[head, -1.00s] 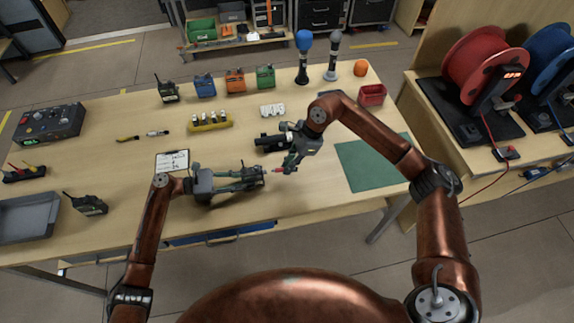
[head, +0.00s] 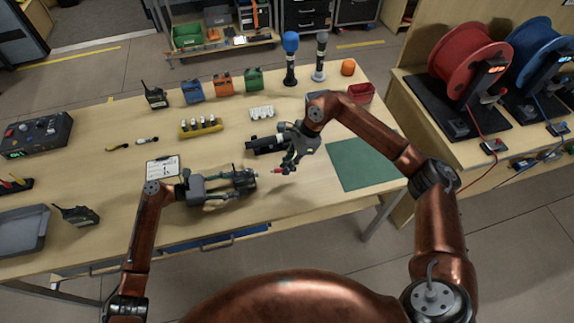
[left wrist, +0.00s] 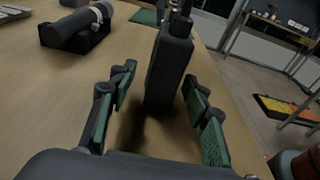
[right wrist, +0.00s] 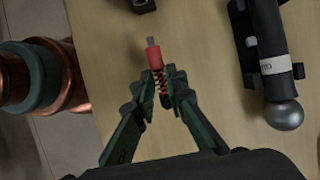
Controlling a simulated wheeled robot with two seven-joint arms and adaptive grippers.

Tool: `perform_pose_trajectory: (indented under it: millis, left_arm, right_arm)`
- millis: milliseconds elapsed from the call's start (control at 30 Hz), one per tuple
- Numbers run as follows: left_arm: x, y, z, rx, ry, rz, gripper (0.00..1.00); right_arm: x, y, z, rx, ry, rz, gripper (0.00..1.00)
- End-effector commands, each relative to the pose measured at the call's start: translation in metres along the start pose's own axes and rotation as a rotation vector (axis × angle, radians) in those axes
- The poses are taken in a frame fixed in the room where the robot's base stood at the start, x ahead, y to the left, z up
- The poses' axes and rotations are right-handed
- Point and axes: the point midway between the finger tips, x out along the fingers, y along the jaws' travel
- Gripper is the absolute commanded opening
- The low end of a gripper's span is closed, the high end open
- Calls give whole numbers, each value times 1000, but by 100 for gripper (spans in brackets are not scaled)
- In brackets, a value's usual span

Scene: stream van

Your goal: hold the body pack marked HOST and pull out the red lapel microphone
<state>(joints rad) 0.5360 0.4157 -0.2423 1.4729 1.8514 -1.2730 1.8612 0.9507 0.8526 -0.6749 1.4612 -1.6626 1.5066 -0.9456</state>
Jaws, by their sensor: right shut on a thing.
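The dark body pack (head: 249,178) stands at the table's front; it also shows in the left wrist view (left wrist: 171,62). No HOST marking is readable. My left gripper (head: 236,185) has its fingers spread on either side of the pack, with gaps visible in the left wrist view. The red lapel microphone (right wrist: 154,57) has a grey tip and a coiled part behind it. My right gripper (right wrist: 164,88) is shut on it. A gap separates its tip from the pack, whose edge shows at the top of the right wrist view.
A black cylindrical device with a round end (right wrist: 270,50) lies on a dark cradle close to my right gripper. The green mat (head: 360,164) is bare.

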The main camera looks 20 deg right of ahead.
Motion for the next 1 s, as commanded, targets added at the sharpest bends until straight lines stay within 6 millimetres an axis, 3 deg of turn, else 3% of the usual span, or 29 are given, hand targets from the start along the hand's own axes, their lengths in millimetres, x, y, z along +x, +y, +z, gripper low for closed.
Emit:
perform_pose_trajectory:
  millis: [367, 800, 1000]
  left_arm:
    - [-9, 0, 0, 0, 1, 1, 45]
    - [-93, 1, 0, 0, 2, 2, 45]
    - [-115, 1, 0, -1, 1, 1, 45]
  right_arm:
    - [0, 0, 0, 0, 0, 0, 0]
    - [0, 0, 0, 0, 0, 0, 0]
    - [0, 0, 0, 0, 0, 0, 0]
